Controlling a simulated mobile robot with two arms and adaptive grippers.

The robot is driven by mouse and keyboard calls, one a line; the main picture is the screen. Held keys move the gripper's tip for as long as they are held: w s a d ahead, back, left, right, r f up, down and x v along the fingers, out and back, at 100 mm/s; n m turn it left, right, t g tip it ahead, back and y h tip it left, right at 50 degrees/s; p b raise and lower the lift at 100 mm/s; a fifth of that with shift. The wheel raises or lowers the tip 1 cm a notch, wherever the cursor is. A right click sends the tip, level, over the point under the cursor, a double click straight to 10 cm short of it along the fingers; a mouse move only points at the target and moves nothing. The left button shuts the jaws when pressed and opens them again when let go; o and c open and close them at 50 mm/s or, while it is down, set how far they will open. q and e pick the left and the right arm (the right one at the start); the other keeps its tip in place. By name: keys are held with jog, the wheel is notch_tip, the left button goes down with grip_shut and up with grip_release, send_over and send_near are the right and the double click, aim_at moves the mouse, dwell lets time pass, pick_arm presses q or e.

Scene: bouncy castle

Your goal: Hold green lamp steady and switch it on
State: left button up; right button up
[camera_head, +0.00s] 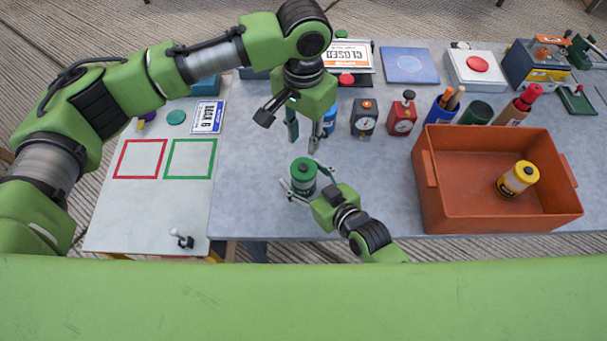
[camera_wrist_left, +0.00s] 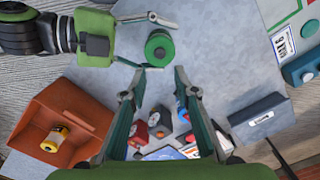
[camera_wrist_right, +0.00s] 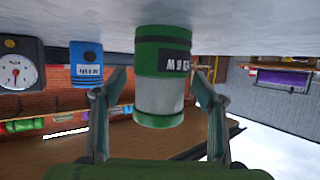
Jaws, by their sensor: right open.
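The green lamp (camera_head: 303,176) stands upright on the grey table near its front edge. It has a green top and base with a pale band, seen in the right wrist view (camera_wrist_right: 160,90). My right gripper (camera_head: 304,180) is open, low at the table, with its fingers on either side of the lamp; I cannot tell whether they touch it. In the left wrist view the lamp (camera_wrist_left: 159,48) shows from above, beyond the left fingertips. My left gripper (camera_head: 302,140) points down, open and empty, above the table behind the lamp.
An orange crate (camera_head: 435,190) with a yellow lamp (camera_head: 517,179) in it stands to the right.

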jog(key=shift+w+a, duration=0.1)
jog(key=c, duration=1.4)
pick_arm(q)
grip_shut()
pick_arm(e)
jog(key=shift+c, duration=0.5)
jog(key=shift+f, duration=0.1)
